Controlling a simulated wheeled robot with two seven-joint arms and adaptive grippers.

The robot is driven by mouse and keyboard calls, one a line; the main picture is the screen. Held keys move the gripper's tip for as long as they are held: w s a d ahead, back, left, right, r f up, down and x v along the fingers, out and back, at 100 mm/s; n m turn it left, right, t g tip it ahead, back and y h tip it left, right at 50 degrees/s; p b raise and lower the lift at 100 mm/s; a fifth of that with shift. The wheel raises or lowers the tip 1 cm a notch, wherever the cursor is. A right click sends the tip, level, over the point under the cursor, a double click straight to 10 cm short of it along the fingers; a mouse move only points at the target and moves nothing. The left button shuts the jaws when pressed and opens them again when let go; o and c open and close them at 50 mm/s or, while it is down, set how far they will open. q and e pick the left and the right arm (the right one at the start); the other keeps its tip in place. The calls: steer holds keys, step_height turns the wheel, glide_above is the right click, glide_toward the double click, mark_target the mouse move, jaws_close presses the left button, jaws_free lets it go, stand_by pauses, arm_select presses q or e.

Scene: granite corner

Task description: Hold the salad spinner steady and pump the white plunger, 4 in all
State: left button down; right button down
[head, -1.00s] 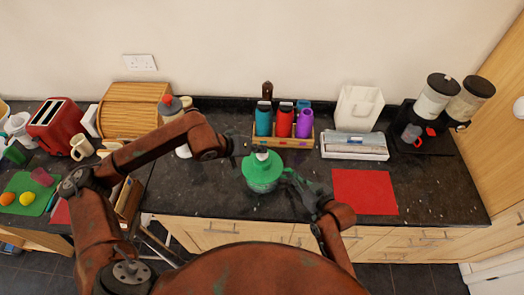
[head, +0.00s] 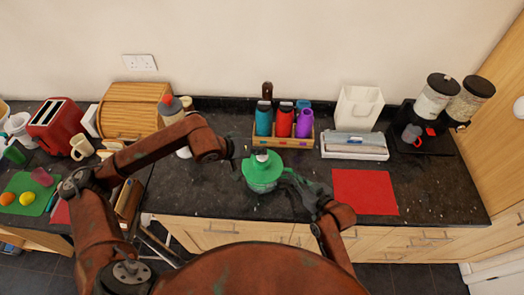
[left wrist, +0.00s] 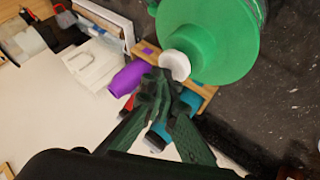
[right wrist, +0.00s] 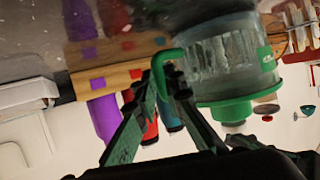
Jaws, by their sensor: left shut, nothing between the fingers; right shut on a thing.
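The salad spinner (head: 262,184) stands upright on the dark counter, with a green lid and a clear bowl. Its white plunger (head: 262,157) is at the middle of the lid; the plunger also shows in the left wrist view (left wrist: 175,66). My left gripper (head: 236,151) is shut and empty, beside the plunger; whether it touches the plunger I cannot tell. My right gripper (head: 287,176) is at the spinner's right side. In the right wrist view it is shut on the green handle (right wrist: 161,62), beside the clear bowl (right wrist: 232,62).
A wooden rack (head: 283,141) with several coloured bottles stands behind the spinner. A red mat (head: 365,192) lies to the right, below a white-and-grey box (head: 354,147). A bread box (head: 136,110) and toaster (head: 60,125) are at the left. Counter around the spinner is clear.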

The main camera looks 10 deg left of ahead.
mark_target(261, 156)
arm_select(q)
steer(key=shift+f, duration=0.25)
steer(key=shift+r, duration=2.05)
steer(key=shift+r, duration=2.5)
step_height(261, 156, up, 4)
steer(key=shift+f, duration=0.1)
steer(key=shift+f, duration=0.1)
